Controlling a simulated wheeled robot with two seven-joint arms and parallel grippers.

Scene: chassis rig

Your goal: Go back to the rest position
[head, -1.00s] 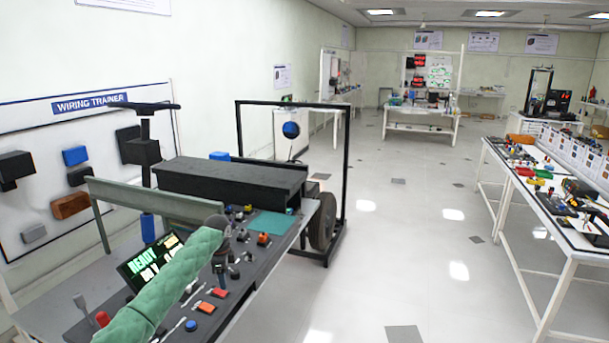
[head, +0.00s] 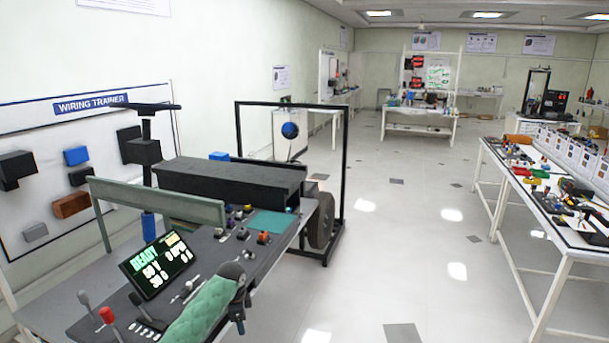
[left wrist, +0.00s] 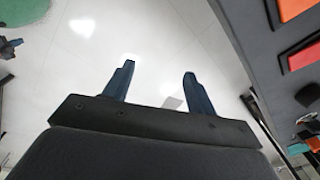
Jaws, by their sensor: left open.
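My left arm shows in a green quilted sleeve at the bottom of the head view. My left gripper (head: 239,320) hangs from its dark wrist, beside the front right edge of the control bench (head: 160,252). In the left wrist view the two blue fingers of the left gripper (left wrist: 158,72) stand apart with nothing between them, over pale floor. My right gripper is not in view.
The bench carries a lit display (head: 157,264) reading READY, a red-knobbed lever (head: 107,316) and several buttons. A black frame (head: 345,180) stands at its far end. A white table (head: 562,262) stands at right. The floor between is clear.

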